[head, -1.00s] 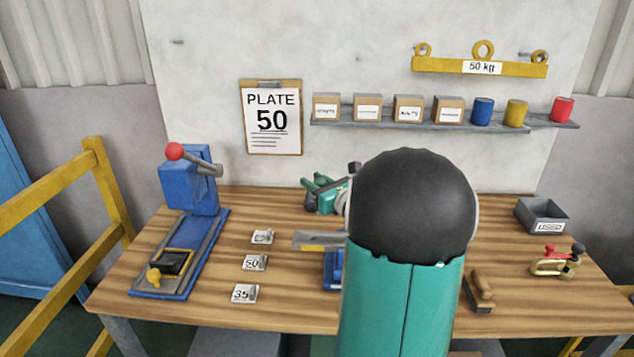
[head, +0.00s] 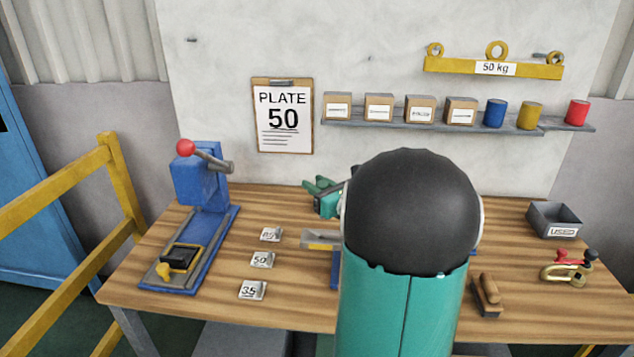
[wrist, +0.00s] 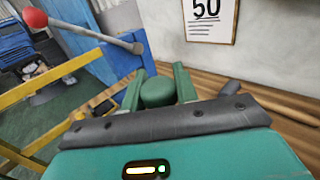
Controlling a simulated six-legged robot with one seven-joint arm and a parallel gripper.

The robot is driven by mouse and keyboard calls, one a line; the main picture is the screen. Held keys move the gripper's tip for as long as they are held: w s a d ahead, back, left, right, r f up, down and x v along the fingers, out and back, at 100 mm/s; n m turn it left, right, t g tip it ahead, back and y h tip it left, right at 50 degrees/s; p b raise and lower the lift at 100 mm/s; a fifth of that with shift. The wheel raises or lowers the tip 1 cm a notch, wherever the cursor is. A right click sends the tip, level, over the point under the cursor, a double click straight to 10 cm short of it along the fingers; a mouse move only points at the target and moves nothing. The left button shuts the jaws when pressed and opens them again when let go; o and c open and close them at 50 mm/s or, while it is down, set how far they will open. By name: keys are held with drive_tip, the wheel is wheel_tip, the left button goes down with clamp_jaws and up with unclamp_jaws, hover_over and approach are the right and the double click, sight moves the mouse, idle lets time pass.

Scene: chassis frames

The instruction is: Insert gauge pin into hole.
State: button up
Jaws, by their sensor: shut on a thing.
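My gripper (head: 322,196) is above the back of the bench, left of my arm, partly hidden by it. In the wrist view its two green fingers (wrist: 158,86) are shut on a round green piece, which I take to be the top of the gauge pin (wrist: 158,93). The pin's lower end is hidden. Number tags marked 50 (head: 262,260) and 35 (head: 252,290) lie on the bench, with a third tag (head: 270,234) behind them. A grey and yellow fixture (head: 320,240) on a blue stand is mostly behind my arm. I cannot make out a hole.
A blue press (head: 200,180) with a red-knobbed lever stands at the bench's left. A sign (head: 283,115) reads PLATE 50. A USED bin (head: 555,220), a clamp (head: 570,268) and a wooden-handled tool (head: 487,295) are at right. A yellow railing (head: 110,190) stands left of the bench.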

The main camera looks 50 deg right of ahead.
drive_tip(key=shift+f, duration=2.45)
drive_tip(key=shift+f, duration=2.9)
drive_tip(key=o, duration=1.1)
drive_tip(key=shift+f, duration=0.1)
drive_tip(key=shift+s, duration=0.15)
drive_tip(key=s, duration=0.4)
drive_tip(key=s+a, duration=0.1)
drive_tip(key=s, duration=0.8)
drive_tip(key=shift+s+a, duration=0.2)
drive_tip(key=shift+a, duration=0.1)
drive_tip(key=shift+s, duration=0.15)
